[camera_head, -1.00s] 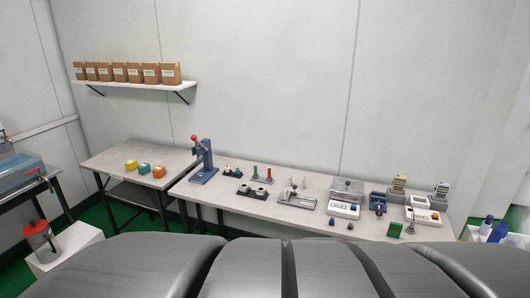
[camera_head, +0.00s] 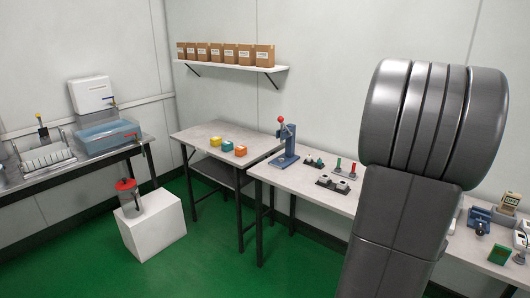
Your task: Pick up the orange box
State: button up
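The orange box (camera_head: 240,151) sits on the small grey table (camera_head: 195,134) left of the long workbench. It is the rightmost of a row of three small boxes, beside a teal box (camera_head: 227,146) and a yellow box (camera_head: 215,141). Nothing touches it from above. A large grey link of my arm stands in the right part of the view, well to the right of the box. My gripper is not in view.
A blue press with a red knob (camera_head: 287,143) stands on the long workbench (camera_head: 300,183) just right of the small table. A white block (camera_head: 153,232) with a red-lidded canister (camera_head: 130,196) stands on the floor at left. Green floor (camera_head: 200,265) in front is clear.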

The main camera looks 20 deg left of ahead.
aim_at(241, 151)
jog(key=i+j+u, duration=0.2)
jog(key=i+j, duration=0.6)
jog(key=j, duration=0.2)
jog(key=i+j+u, duration=0.2)
jog(key=i+j, duration=0.65)
jog(key=i+j+u, duration=0.2)
jog(key=i+j, duration=0.55)
jog(key=i, duration=0.2)
